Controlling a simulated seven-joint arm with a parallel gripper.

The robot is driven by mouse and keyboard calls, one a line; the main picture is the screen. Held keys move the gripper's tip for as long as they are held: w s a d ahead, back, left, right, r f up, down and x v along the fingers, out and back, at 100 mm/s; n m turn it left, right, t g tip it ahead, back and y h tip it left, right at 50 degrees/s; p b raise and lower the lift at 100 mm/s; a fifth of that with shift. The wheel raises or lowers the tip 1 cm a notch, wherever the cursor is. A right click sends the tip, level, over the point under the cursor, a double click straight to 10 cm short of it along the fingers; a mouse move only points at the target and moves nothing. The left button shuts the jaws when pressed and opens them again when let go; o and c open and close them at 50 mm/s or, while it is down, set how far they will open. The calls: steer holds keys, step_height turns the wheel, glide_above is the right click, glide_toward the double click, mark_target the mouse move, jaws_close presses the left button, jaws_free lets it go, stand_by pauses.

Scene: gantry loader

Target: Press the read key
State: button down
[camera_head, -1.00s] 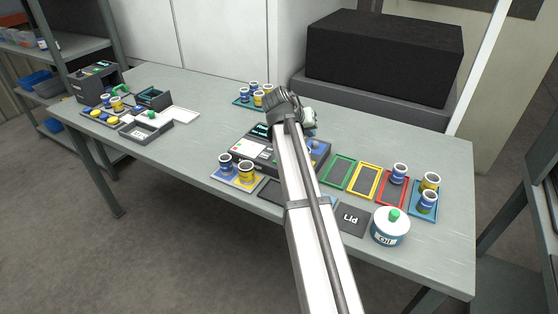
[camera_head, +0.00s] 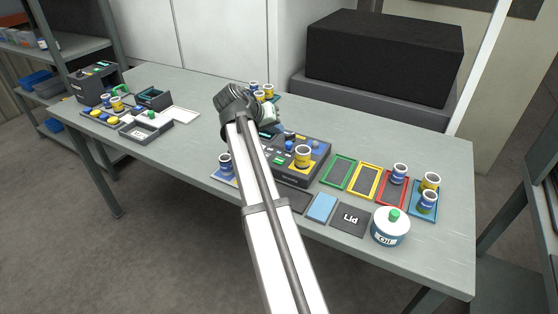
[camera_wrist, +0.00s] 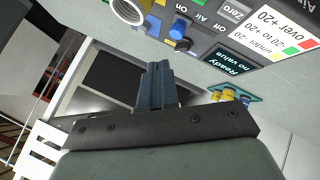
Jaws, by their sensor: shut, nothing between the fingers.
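The dark gauge unit (camera_head: 318,147) stands mid-table, with a yellow-banded ring (camera_head: 303,155) on it and coloured controls on its top. In the wrist view, its panel appears upside down, with a display (camera_wrist: 228,62) reading "Ready no value", a grey "Zero" key (camera_wrist: 236,10), "Air On" lettering and a blue knob (camera_wrist: 180,28). I cannot make out a key marked read. My gripper (camera_wrist: 159,68) is shut and empty, its fingers apart from the panel in that view. In the head view, my gripper's body (camera_head: 268,115) is above the unit's far left side; my arm hides the unit's left part.
A blue-banded ring (camera_head: 225,162) stands on a mat left of my arm. Green, yellow and red framed trays (camera_head: 338,174) lie to the right, with an oil pot (camera_head: 390,227) in front. More rings stand behind my gripper. A black box (camera_head: 385,60) stands at the back.

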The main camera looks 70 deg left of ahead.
mark_target(277, 161)
steer(key=shift+f, duration=4.3)
steer(key=shift+f, duration=0.15)
steer(key=shift+f, duration=0.25)
steer(key=shift+f, duration=0.35)
steer(key=shift+r, duration=0.8)
steer(key=shift+r, duration=2.5)
